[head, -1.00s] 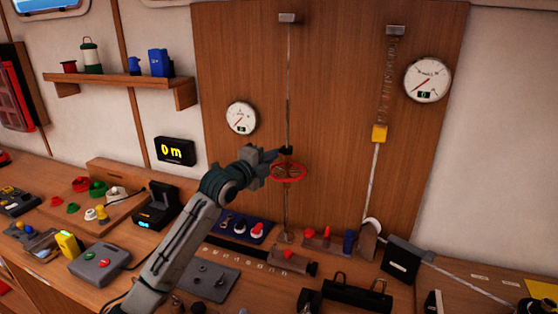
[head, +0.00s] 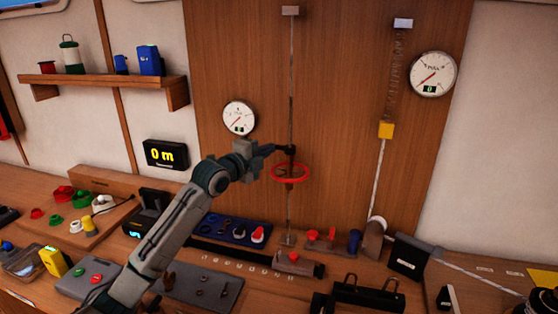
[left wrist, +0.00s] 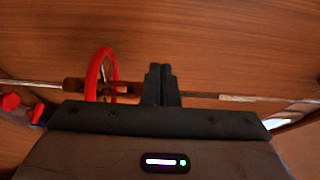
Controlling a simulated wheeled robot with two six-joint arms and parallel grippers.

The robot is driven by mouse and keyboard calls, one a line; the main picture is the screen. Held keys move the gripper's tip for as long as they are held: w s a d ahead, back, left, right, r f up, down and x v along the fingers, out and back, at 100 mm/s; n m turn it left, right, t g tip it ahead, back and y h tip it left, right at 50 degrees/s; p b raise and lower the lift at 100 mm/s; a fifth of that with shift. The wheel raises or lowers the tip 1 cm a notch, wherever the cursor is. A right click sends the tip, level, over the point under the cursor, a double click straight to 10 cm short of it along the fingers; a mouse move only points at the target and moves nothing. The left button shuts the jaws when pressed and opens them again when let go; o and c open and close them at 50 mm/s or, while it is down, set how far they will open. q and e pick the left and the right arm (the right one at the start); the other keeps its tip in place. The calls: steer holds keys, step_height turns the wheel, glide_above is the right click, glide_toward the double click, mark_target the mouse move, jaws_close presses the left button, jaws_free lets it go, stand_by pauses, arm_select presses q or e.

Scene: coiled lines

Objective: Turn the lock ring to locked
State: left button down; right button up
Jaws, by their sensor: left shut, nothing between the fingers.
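A red ring like a handwheel (head: 291,180) sits around the thin vertical rod on the wooden wall panel. I take it for the lock ring, but no lock marking on it is legible. It also shows edge-on in the left wrist view (left wrist: 97,72), left of my fingers. My left gripper (head: 286,150) is shut and empty, at the rod just above the ring. Its closed fingers also show in the left wrist view (left wrist: 161,84), beside the ring with a gap between. Whether the fingers touch the rod cannot be told. My right gripper is not in view.
A round gauge (head: 239,117) is left of the rod. The bench below holds red-knobbed fittings (head: 313,235), a blue tray (head: 237,230) and a black box (head: 408,256).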

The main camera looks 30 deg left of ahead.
arm_select(q)
steer(key=shift+w+a+b, duration=0.3)
steer(key=shift+w+b, duration=0.2)
steer(key=shift+w, duration=0.3)
steer(key=shift+w+a+b, duration=0.3)
steer(key=shift+w+b, duration=0.15)
steer(key=shift+w, duration=0.3)
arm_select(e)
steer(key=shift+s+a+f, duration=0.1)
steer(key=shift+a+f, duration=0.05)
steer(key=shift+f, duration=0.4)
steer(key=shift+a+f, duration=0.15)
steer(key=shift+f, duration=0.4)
